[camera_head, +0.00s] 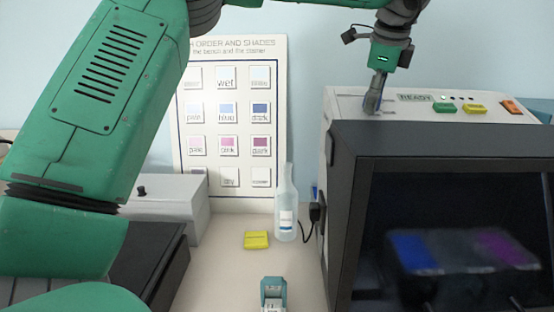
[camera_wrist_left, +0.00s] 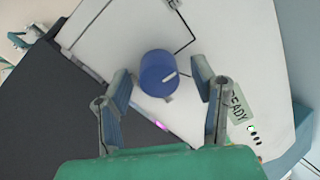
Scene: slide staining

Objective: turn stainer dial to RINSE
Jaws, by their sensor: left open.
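The stainer (camera_head: 345,200) is a large dark-fronted machine with a light top panel, at the right of the head view. My left gripper (camera_head: 372,104) points down at the panel's left end in the head view. In the left wrist view its open fingers (camera_wrist_left: 160,88) stand on either side of the knob, with gaps showing. A READY display (camera_head: 415,97) is beside it. The dial is hidden in the head view.
Green (camera_head: 445,107), yellow (camera_head: 474,109) and orange (camera_head: 511,106) buttons line the panel. A clear bottle (camera_head: 286,215), a yellow block (camera_head: 256,240) and a grey box (camera_head: 165,207) stand on the bench. A shade chart (camera_head: 231,190) is against the wall.

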